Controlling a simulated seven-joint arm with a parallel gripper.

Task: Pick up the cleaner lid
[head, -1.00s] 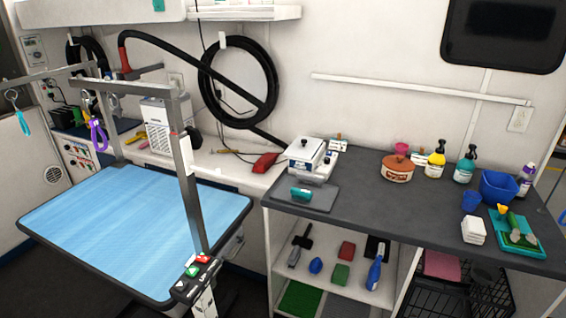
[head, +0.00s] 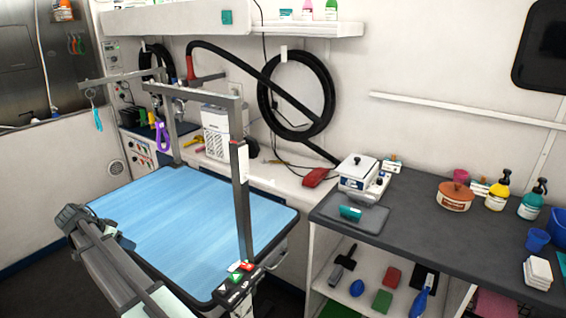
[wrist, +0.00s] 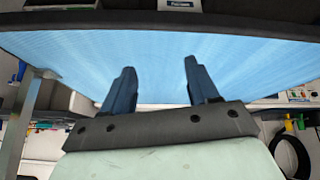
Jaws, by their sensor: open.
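The cleaner is a small white box-shaped unit (head: 352,184) at the left end of the dark counter in the head view. Its lid (head: 358,165) is a pale flat cover with a dark knob, and it appears to sit on top of the unit. My gripper (wrist: 159,64) is open and empty in the wrist view, its two dark blue fingers apart with the blue table behind them. The cleaner and lid are not seen in the wrist view. My arm shows at the lower left of the head view, well left of the cleaner; its fingers are not clear there.
The blue grooming table (head: 190,225) has a grey post (head: 241,200) between my arm and the counter (head: 420,228). A dark tray with a teal brush (head: 350,213) lies in front of the cleaner. A brown pot (head: 454,197) and bottles stand farther right.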

